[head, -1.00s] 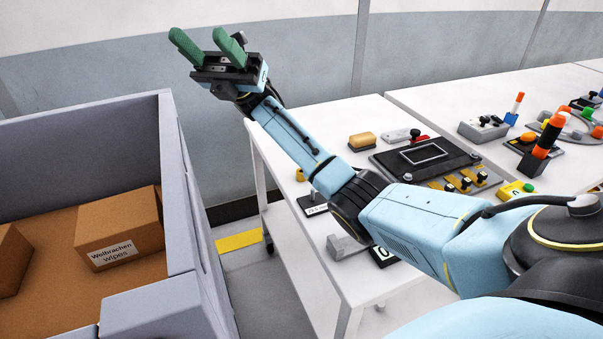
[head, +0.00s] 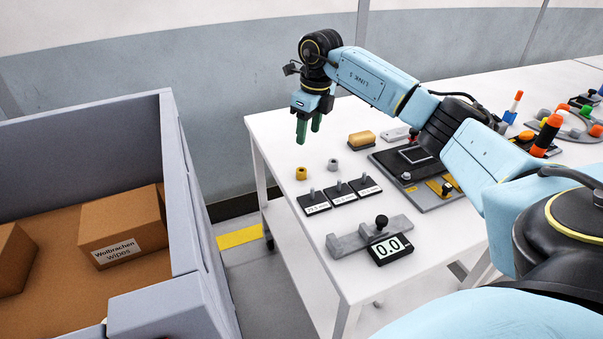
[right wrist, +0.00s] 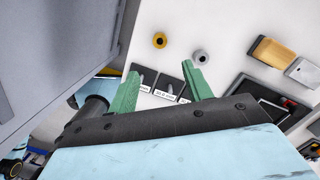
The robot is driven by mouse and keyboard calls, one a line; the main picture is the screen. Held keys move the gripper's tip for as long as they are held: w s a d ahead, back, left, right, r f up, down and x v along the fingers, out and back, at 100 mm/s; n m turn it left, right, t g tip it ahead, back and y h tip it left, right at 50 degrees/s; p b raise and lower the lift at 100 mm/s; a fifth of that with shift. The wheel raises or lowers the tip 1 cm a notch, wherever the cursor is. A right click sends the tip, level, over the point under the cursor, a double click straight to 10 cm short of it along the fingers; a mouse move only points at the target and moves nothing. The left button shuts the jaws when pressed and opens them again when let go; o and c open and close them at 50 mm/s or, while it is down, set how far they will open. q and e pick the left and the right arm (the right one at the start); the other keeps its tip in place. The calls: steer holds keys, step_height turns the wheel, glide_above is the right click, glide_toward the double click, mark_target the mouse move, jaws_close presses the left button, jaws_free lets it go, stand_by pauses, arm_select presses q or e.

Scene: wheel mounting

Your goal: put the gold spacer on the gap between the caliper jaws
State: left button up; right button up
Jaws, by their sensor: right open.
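The gold spacer (head: 301,173) is a small ring-shaped piece on the white table near its left edge; it also shows in the right wrist view (right wrist: 159,40). The grey caliper (head: 370,236) lies nearer the front edge, with a black knob and a display (head: 390,248) reading 0.0. The gap between its jaws is too small to judge from here. My right gripper (head: 308,130), with green fingers, points down above the table, behind and above the gold spacer. It is open and empty; in the right wrist view the fingers (right wrist: 160,88) are wide apart. My left gripper is not visible.
A silver spacer (head: 332,165) sits right of the gold one. Several black labelled stands with pegs (head: 340,193) stand between the spacers and the caliper. A yellow-brown block (head: 361,138) and a black panel (head: 440,190) lie to the right. A grey bin (head: 180,200) with cartons stands left.

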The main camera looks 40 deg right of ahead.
steer(key=b, duration=0.2)
glide_above(302, 168)
steer(key=s, duration=0.2)
step_height(302, 168, down, 7)
steer(key=shift+w+a+f, duration=0.1)
steer(key=shift+f, duration=0.05)
steer(key=shift+w+a+f, duration=0.1)
steer(key=shift+f, duration=0.6)
steer(key=shift+w+a+f+b, duration=0.15)
steer(key=shift+f+b, duration=0.1)
steer(key=shift+f, duration=0.5)
steer(key=shift+w+d+f+b, duration=0.1)
steer(key=shift+f+b, duration=0.2)
steer(key=shift+f, duration=0.45)
steer(key=shift+w+a+f+b, duration=0.15)
steer(key=shift+f+b, duration=0.1)
steer(key=shift+f, duration=0.5)
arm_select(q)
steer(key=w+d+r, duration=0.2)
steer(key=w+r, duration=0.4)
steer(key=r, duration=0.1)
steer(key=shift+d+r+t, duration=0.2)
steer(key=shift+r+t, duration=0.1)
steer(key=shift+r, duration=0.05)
arm_select(e)
steer(key=shift+d+r, duration=0.1)
jaws_close()
steer(key=shift+r, duration=0.1)
